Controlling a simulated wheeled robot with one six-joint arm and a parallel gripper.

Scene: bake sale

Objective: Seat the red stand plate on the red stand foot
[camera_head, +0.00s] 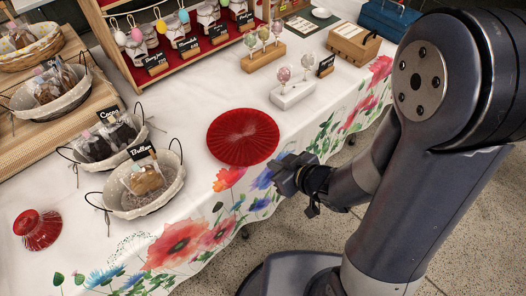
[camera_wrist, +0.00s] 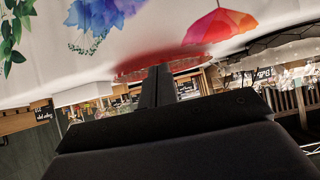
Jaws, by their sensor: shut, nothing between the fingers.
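The red stand plate (camera_head: 243,137) is a round, ribbed disc on the white tablecloth near the front edge of the table. The red stand foot (camera_head: 38,231) is a small, flared, ribbed piece at the far left, well apart from the plate. My gripper (camera_head: 279,171) is at the table's front edge, just off the plate's lower right rim. Its fingers are shut and empty. In the wrist view, the fingers (camera_wrist: 157,86) point toward the red plate rim (camera_wrist: 165,66), which is partly hidden behind them; I cannot tell whether they touch it.
Between foot and plate stand baskets of wrapped goods, one labelled Butter (camera_head: 145,193) and another (camera_head: 107,142) behind it. A white cake-pop holder (camera_head: 292,94) and a wooden one (camera_head: 262,58) stand behind the plate. Bare cloth surrounds the plate.

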